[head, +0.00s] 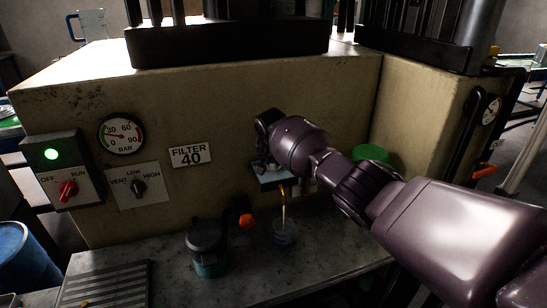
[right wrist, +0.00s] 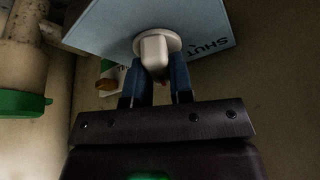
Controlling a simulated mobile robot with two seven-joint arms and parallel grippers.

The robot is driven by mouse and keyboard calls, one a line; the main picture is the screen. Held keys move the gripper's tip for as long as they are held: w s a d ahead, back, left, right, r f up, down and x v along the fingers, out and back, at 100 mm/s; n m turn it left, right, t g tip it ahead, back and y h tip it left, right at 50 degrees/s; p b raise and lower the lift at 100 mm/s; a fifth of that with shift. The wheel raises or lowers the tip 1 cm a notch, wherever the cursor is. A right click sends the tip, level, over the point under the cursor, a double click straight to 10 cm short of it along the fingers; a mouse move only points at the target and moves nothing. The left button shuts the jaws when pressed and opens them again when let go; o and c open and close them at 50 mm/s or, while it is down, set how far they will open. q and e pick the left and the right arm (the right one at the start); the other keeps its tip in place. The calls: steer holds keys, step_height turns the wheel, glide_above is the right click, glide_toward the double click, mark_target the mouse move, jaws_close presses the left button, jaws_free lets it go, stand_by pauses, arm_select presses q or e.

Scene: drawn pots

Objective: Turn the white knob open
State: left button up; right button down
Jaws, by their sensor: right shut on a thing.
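The white knob (right wrist: 152,45) sits on a light blue plate (right wrist: 95,30) with the word SHUT, seen in the right wrist view. My right gripper (right wrist: 160,80) has its two blue fingers on either side of the knob and is shut on it. In the head view my right gripper (head: 265,163) reaches the plate (head: 271,183) on the front of the beige housing and hides most of the knob. A thin amber line (head: 283,204) runs down below the plate to a clear cup (head: 284,236); I cannot tell if it flows. My left gripper is out of view.
A dark lidded jar (head: 207,245) and an orange knob (head: 246,219) are left of the cup. A gauge (head: 122,134), a red switch (head: 68,189) and a black selector (head: 139,187) are on the left. A green cap (head: 370,153) is behind my right arm.

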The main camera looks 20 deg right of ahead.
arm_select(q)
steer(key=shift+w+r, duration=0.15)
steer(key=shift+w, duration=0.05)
arm_select(e)
steer(key=shift+m+g+h, duration=0.3)
steer(key=shift+m+h, duration=0.2)
steer(key=shift+m, duration=0.7)
steer(key=c, duration=1)
jaws_free()
steer(key=shift+r, duration=0.1)
steer(key=shift+v, duration=1.25)
arm_select(q)
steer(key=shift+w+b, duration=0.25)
steer(key=shift+b, duration=0.35)
arm_select(e)
steer(key=v, duration=0.8)
